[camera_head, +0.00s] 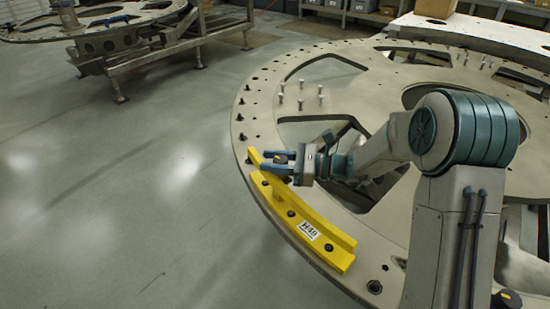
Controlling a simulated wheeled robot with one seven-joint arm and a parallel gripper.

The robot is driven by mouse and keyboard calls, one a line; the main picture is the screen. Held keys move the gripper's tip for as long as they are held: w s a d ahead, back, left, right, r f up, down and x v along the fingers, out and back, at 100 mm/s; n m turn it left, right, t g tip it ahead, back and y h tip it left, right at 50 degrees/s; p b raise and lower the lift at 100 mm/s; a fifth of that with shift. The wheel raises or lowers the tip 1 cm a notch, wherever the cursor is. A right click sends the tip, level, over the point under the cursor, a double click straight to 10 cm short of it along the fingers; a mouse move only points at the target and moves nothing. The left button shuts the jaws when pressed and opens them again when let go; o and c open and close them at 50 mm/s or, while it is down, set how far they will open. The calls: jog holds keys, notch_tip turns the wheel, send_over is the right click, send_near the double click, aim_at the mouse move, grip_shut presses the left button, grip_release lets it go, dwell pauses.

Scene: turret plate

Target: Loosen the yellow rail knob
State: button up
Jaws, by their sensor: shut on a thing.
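The yellow rail (325,222) lies along the near left rim of the large round metal plate (262,110). My gripper (277,162) is at the rail's far end, level with the top of the raised wall. Its blue fingers point left and are shut on a small dark knob (281,158) there. The knob is small and partly hidden by the fingers, so I cannot tell how far it is turned.
My arm reaches across the plate from the right. Several upright pins (300,102) stand on the plate beyond the gripper, and dark bolts line its rim. A second round plate on a metal stand (110,45) is at the far left. The grey floor (110,190) on the left is clear.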

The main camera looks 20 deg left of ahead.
jog(key=n+g+p, duration=0.1)
jog(key=n+g, duration=0.1)
jog(key=n+g+h, duration=0.1)
jog(key=g, duration=0.2)
jog(key=shift+s+r+n+g+h+p, duration=0.2)
jog(key=shift+n+g+h+p, duration=0.1)
jog(key=shift+n+p, duration=0.1)
jog(key=n+g+h+p, duration=0.1)
jog(key=g, duration=0.1)
jog(key=n+g+h+p, duration=0.1)
jog(key=n+g+h, duration=0.3)
jog(key=shift+s+d+g+p, duration=0.3)
jog(key=shift+s+p, duration=0.05)
jog(key=shift+p, duration=0.05)
jog(key=n+h+p, duration=0.1)
jog(key=n+g+h+p, duration=0.1)
jog(key=h+p, duration=0.1)
jog(key=n+g+h+p, duration=0.1)
jog(key=shift+s+d+r, duration=0.1)
jog(key=shift+s+d, duration=0.05)
jog(key=shift+d, duration=0.1)
jog(key=shift+n+g+h+p, duration=0.4)
jog(key=shift+n+h+p, duration=0.2)
jog(key=shift+h+p, duration=0.25)
jog(key=shift+d+f+n+h+p, duration=0.1)
jog(key=shift+f+n+h+p, duration=0.2)
jog(key=shift+h+p, duration=0.25)
jog(key=o, duration=1)
jog(key=shift+s, duration=0.1)
jog(key=shift+r, duration=0.15)
